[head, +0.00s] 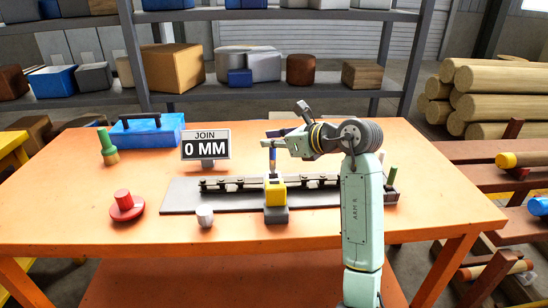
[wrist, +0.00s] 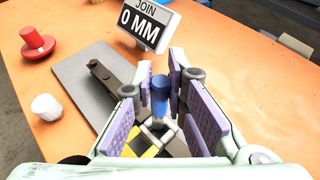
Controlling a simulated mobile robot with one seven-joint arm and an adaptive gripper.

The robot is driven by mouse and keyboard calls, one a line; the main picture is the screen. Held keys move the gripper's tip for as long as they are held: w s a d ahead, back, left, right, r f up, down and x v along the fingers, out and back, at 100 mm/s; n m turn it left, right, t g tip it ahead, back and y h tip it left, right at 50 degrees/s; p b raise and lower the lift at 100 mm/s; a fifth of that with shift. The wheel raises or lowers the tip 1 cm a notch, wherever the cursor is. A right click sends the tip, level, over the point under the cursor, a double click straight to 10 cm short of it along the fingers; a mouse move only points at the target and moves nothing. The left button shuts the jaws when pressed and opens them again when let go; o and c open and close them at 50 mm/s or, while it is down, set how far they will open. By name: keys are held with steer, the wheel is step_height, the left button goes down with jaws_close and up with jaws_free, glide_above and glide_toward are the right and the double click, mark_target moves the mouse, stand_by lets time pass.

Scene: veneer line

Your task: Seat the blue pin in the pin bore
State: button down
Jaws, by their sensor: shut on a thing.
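The blue pin (head: 272,157) stands upright over the yellow block (head: 275,193), which sits on a grey base in the middle of the orange table. My gripper (head: 273,141) is above the block and shut on the pin's upper part. In the wrist view the blue pin (wrist: 160,95) shows between the fingertips (wrist: 162,78). The pin's lower end meets the top of the yellow block in the head view. The pin bore itself is hidden, so I cannot tell how deep the pin is.
A dark linked rail (head: 225,184) runs along a grey plate (head: 180,197) behind the block. A "JOIN 0 MM" sign (head: 206,145) stands behind it. A red knob (head: 125,206), white cup (head: 205,216), green peg (head: 108,146) and blue toolbox (head: 148,132) stand left.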

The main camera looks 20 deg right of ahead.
mark_target(275, 157)
steer(key=shift+f+p, duration=0.65)
steer(key=shift+f, duration=1.7)
steer(key=shift+f, duration=0.15)
steer(key=c, duration=1.6)
jaws_free()
